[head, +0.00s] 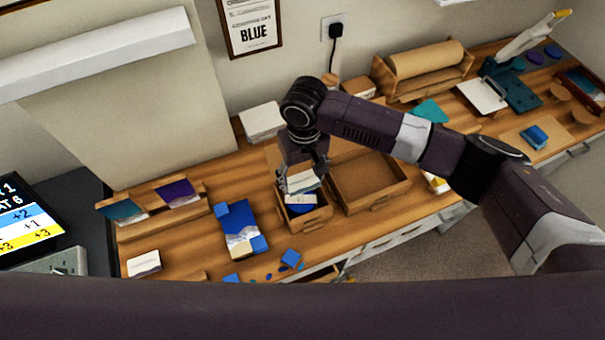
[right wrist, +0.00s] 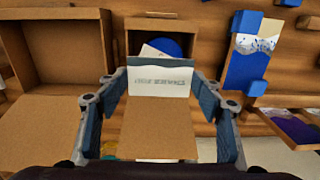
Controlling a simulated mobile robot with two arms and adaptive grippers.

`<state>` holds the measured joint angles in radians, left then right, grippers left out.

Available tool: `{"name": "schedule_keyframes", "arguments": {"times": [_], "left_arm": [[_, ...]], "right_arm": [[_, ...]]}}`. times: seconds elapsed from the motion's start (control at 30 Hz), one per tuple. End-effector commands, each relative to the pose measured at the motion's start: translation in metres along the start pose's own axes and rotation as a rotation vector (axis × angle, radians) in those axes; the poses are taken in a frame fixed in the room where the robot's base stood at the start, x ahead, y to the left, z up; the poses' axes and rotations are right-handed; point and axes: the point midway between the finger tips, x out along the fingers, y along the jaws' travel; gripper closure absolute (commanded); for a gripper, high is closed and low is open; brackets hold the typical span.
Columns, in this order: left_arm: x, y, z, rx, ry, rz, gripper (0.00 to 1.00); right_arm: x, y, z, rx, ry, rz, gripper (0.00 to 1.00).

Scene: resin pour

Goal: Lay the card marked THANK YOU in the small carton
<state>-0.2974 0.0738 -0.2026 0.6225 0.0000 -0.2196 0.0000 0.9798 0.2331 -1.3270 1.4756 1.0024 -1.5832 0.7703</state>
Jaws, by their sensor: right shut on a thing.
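My right gripper (head: 304,170) is over the small carton (head: 318,218), pointing down. It is shut on a pale card (head: 302,183). In the right wrist view the card (right wrist: 160,82) sits between the fingers (right wrist: 160,95), with dark print that appears reversed and reads like THANK YOU. The small carton (right wrist: 134,44) is open there, its flap (right wrist: 158,132) spread out below the card. A round blue thing (right wrist: 168,46) and some white paper lie inside, partly hidden by the card. I cannot tell whether the card touches them. My left gripper is not in view.
A larger open carton (head: 372,205) stands just right of the small one. A white box (head: 262,121) stands behind. A paper roll (head: 425,60) is at the back.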

Motion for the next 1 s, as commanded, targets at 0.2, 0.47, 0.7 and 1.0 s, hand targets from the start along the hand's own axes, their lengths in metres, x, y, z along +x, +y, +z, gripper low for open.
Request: {"name": "schedule_keyframes", "arguments": {"times": [0.2,0.47,0.7,1.0], "left_arm": [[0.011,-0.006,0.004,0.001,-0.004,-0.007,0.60],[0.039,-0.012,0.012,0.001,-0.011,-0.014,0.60],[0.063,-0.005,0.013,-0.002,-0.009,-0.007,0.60],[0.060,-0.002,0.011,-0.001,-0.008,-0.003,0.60]], "right_arm": [[0.011,0.000,0.000,0.000,0.000,0.001,0.46],[0.036,0.001,0.001,0.000,-0.001,0.001,0.46],[0.058,0.001,0.001,0.000,0.000,0.001,0.46],[0.081,0.001,0.001,0.001,-0.002,0.000,0.46]]}}
